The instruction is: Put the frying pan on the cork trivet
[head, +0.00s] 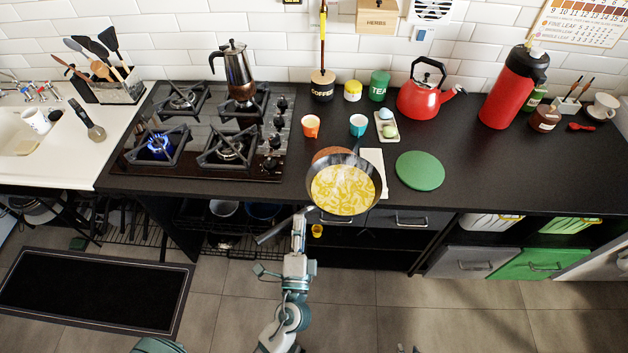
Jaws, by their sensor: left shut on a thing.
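The dark frying pan (344,190) holds yellow food and is at the counter's front edge, right of the hob. Its handle (272,234) points to the lower left. My left gripper (300,214) is shut on the handle. The pan appears held up level, though its exact height is hard to tell. The brown cork trivet (328,153) lies on the counter just behind the pan; only its far part shows, and the pan's rim hides the rest. My right gripper is not in view.
The gas hob (205,130) is left, with a blue flame at its front-left burner. An orange cup (311,125) and a teal cup (357,125) stand behind the trivet. A white cloth or board (374,160) and green round mat (420,170) lie right.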

